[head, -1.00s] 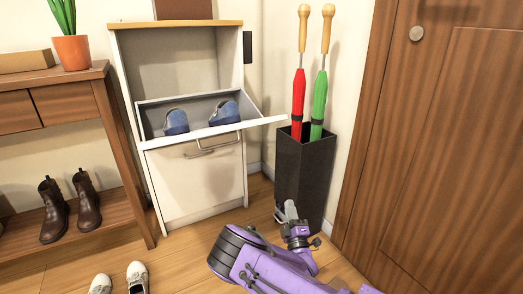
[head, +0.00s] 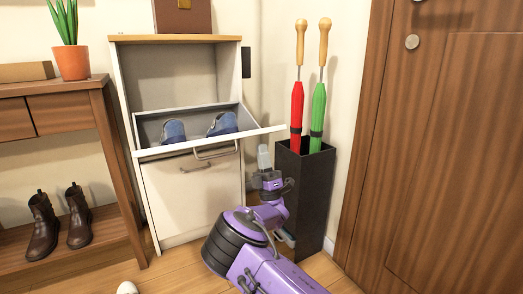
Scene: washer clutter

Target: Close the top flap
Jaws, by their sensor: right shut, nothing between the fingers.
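The white shoe cabinet (head: 178,75) stands against the wall with a wood top. Its top flap (head: 262,132) is tilted open toward me, with a pair of blue shoes (head: 222,124) inside. The flap has a metal handle (head: 215,154) on its front; a second handle shows just below it on the lower front. My right gripper (head: 264,158) is shut and empty, pointing up just below the flap's right end, in front of the umbrella stand's left side. I cannot tell whether it touches the flap. My left gripper is out of view.
A black umbrella stand (head: 305,200) with a red and a green umbrella stands close right of my right gripper. A wooden door (head: 440,150) is at the right. A console table (head: 65,90) with a plant and brown boots is at the left.

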